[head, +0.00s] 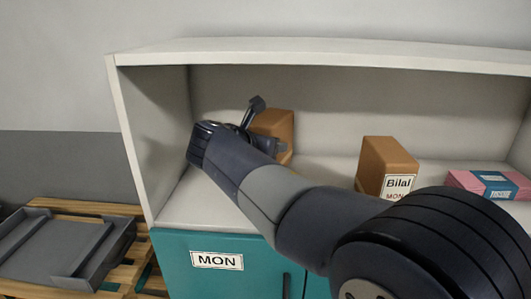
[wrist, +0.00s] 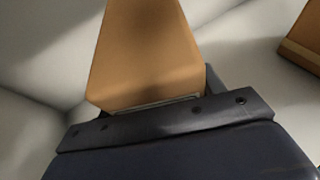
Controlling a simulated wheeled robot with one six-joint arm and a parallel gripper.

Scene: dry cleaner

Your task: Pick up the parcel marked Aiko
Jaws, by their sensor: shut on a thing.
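A brown parcel (head: 277,122) stands in the left part of the open shelf, partly hidden behind my arm. My gripper (head: 262,130) is shut on this parcel. In the wrist view, the brown parcel (wrist: 148,55) rises from behind the dark gripper bar (wrist: 165,122). Only the top edge of a pale label shows there, so its name cannot be read. Whether the parcel touches the shelf floor cannot be told. A second brown parcel (head: 376,158), labelled "Bilal" and "MON", stands upright to the right, apart from my gripper.
A pink box with a blue band (head: 492,185) lies at the shelf's right. The white shelf (head: 150,125) has a side wall close left of my gripper and a top board above. A teal door marked MON (head: 217,260) is below. A grey tray (head: 60,248) sits on wooden slats at left.

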